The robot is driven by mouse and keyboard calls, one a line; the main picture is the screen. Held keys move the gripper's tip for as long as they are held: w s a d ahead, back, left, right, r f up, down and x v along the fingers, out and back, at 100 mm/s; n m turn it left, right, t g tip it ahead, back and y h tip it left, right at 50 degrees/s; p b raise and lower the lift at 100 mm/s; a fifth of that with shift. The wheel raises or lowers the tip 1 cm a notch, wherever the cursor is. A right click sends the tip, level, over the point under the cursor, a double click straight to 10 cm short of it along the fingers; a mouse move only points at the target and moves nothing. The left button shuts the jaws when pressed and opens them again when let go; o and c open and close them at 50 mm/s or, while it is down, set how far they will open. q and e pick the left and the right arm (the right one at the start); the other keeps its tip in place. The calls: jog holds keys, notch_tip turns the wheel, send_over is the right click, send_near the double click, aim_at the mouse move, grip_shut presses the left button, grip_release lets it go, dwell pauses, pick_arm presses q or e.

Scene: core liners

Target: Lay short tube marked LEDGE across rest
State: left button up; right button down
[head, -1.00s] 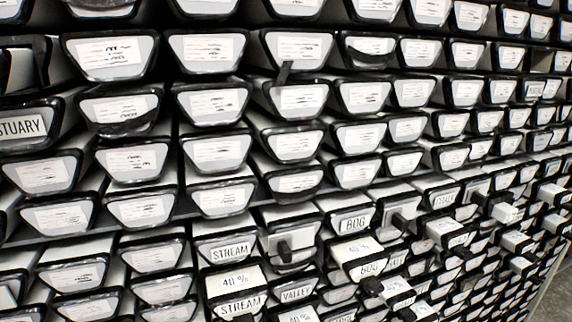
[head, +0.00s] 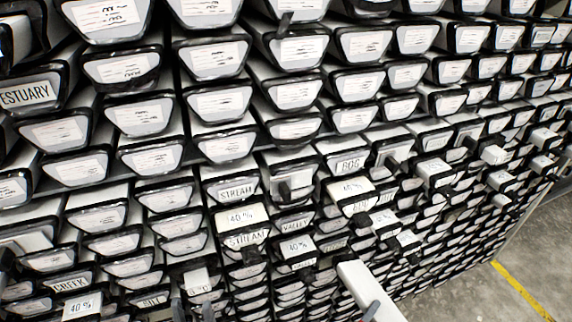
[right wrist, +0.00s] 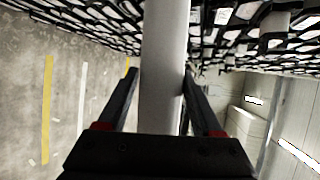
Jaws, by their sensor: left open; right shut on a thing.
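A pale tube (head: 362,285) shows at the bottom of the head view, right of centre. It also shows in the right wrist view (right wrist: 162,75) as a long, smooth grey-white tube running away from me. My right gripper (right wrist: 160,92) is shut on it, one dark finger on each side. No LEDGE mark is readable on it. My left gripper (head: 193,308) is at the bottom edge of the head view, apparently two dark fingertips standing apart with nothing clear between them. I cannot make out the rest.
A tall rack of black-rimmed core liners with white labels (head: 222,147) fills most of the head view. Several pale blocks and dark stubs (head: 284,186) jut from its face. Bare grey floor with a yellow line (head: 520,290) lies at the lower right.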

jog(key=shift+r+p, duration=3.7)
jog(key=shift+r, duration=1.05)
jog(key=shift+d, duration=0.1)
